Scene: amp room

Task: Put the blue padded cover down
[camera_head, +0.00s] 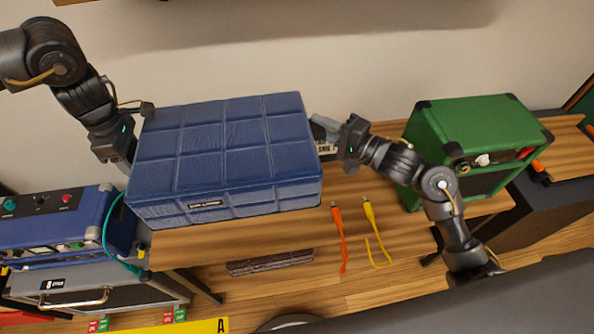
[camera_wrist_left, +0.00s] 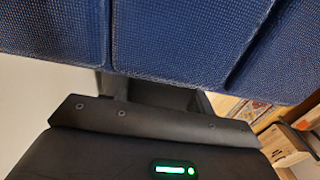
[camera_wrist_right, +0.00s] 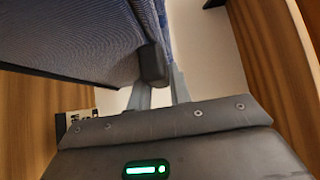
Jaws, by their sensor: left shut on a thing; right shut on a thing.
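The blue padded cover (camera_head: 225,150) is a large quilted box shape with a small dark label on its front face. It is at the left of the wooden table (camera_head: 290,235); I cannot tell whether it is clear of the tabletop. My left gripper (camera_head: 137,115) is shut on its left side, and blue fabric (camera_wrist_left: 150,35) fills the top of the left wrist view. My right gripper (camera_head: 335,138) is shut on its right side; the cover's side (camera_wrist_right: 80,40) shows in the right wrist view. The fingertips are partly hidden.
A green amplifier (camera_head: 480,140) stands on the table at right. Orange (camera_head: 339,240) and yellow (camera_head: 373,235) cables lie near the front edge. A blue amplifier (camera_head: 50,225) with a green cable is at left.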

